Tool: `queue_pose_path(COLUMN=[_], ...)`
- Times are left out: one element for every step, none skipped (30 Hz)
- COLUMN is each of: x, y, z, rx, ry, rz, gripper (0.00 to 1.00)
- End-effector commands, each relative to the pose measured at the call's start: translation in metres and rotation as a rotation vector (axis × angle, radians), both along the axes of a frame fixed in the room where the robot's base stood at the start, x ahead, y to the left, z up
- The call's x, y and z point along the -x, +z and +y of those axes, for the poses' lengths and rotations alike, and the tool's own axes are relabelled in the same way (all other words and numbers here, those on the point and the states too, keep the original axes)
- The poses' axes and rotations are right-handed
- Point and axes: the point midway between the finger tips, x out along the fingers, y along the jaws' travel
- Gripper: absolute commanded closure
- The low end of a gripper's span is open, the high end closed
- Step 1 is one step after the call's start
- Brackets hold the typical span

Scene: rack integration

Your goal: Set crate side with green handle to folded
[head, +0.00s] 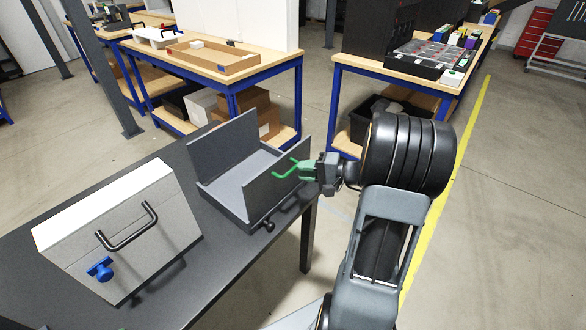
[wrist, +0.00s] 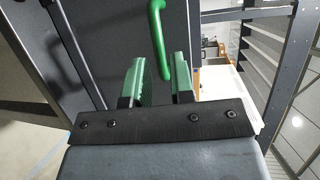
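A dark grey crate (head: 232,190) stands on a dark table, with its left and right sides upright. The green handle (head: 287,169) is on the outer face of the upright right side (head: 262,190). My gripper (head: 304,170) has green fingers and is at the handle from the right. In the wrist view, my gripper (wrist: 158,75) has its two fingers apart. The green handle (wrist: 158,38) lies in line with the gap, its lower end between the fingertips. I cannot tell whether a finger touches it.
A light grey case (head: 120,230) with a black handle and a blue knob (head: 100,269) stands on the dark table (head: 180,165) to the left of the crate. Wooden-topped workbenches (head: 225,66) with trays stand behind. Floor to the right is clear.

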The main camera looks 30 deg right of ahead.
Motion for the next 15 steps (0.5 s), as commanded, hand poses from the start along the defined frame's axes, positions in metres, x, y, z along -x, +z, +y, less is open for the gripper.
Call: queue_pose_path(x=[-0.005, -0.008, -0.011, -0.014, -0.016, -0.018, -0.02, -0.021, -0.023, -0.024, -0.025, -0.026, -0.026, -0.027, -0.027], y=[-0.001, -0.002, -0.003, -0.004, -0.004, -0.005, -0.005, -0.006, -0.006, -0.007, -0.007, -0.007, -0.007, -0.007, -0.008], z=[0.007, 0.01, 0.013, 0.016, 0.018, 0.021, 0.023, 0.024, 0.026, 0.027, 0.027, 0.028, 0.029, 0.029, 0.03], rx=[-0.001, -0.001, -0.001, 0.0, -0.001, -0.001, 0.0, 0.0, 0.001, 0.001, 0.001, 0.001, 0.001, 0.001, 0.001], ry=[0.004, 0.004, 0.004, 0.003, 0.003, 0.003, 0.003, 0.003, 0.001, 0.001, 0.0, 0.0, 0.0, 0.0, 0.001], rz=[0.001, 0.001, 0.002, 0.002, 0.001, 0.001, 0.001, 0.001, 0.001, 0.001, 0.001, 0.001, 0.001, 0.001, 0.001], gripper=[0.78, 0.78, 0.78, 0.78, 0.78, 0.78, 0.78, 0.78, 0.78, 0.78, 0.78, 0.78, 0.78, 0.78, 0.78])
